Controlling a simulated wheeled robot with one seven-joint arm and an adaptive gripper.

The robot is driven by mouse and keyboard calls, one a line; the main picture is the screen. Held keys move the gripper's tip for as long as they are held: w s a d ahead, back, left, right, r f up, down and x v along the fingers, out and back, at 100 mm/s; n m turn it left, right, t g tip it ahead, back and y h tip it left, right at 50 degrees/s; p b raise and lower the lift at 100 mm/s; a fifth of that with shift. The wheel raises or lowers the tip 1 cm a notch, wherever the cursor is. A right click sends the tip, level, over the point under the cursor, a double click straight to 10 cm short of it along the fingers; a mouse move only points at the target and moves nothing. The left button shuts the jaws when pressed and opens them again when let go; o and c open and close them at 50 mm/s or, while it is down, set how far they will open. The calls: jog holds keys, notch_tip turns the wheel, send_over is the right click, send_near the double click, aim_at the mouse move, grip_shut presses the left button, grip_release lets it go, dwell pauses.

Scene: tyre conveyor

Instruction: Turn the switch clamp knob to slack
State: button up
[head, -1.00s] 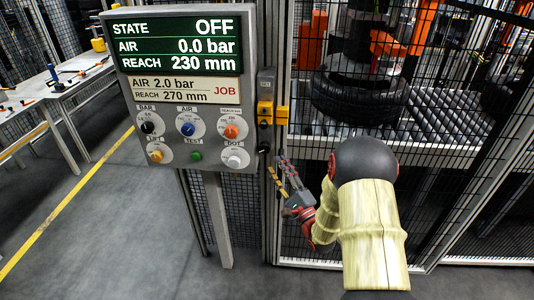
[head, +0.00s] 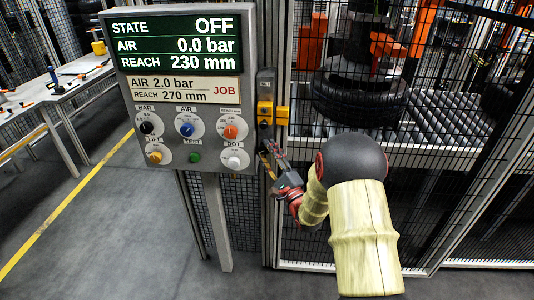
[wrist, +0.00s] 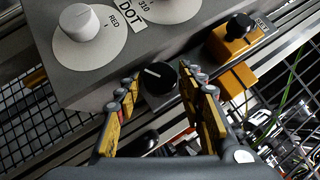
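A black knob with a white pointer line (wrist: 158,78) sits on the post beside the panel. It appears to be the clamp knob, though I see no label on it. My gripper (wrist: 160,92) is open, with its yellow-padded fingers on either side of the knob in the wrist view. I cannot tell whether either finger touches it. In the head view my gripper (head: 271,152) is at the post just below the yellow box, and it largely hides the knob.
The control panel (head: 246,100) reads STATE OFF, AIR 0.0 bar, REACH 230 mm. Its white DOT knob (head: 235,161) is left of my gripper. A yellow box (head: 265,109) with a black knob is just above. Mesh fencing stands right, with a tyre (head: 360,100) behind it.

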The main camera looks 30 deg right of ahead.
jog(key=shift+c, duration=1.2)
jog(key=c, duration=0.5)
jog(key=shift+c, duration=0.2)
jog(key=shift+r+n+p, duration=0.1)
jog(key=shift+n+p, duration=0.3)
jog(key=shift+p, duration=0.05)
jog(key=shift+s+r+n+g+y+p, duration=0.1)
jog(key=shift+n+g+y+p, duration=0.1)
jog(key=shift+n+g+p, duration=1.05)
jog(key=shift+w+r+n+g+y+p, duration=0.15)
jog(key=shift+n+g+p, duration=0.45)
jog(key=shift+p, duration=1.2)
jog(key=shift+s+r+n+g+y+p, duration=0.2)
jog(key=shift+n+g+p, duration=0.45)
jog(key=shift+n+p, duration=0.7)
jog(key=shift+f, duration=0.2)
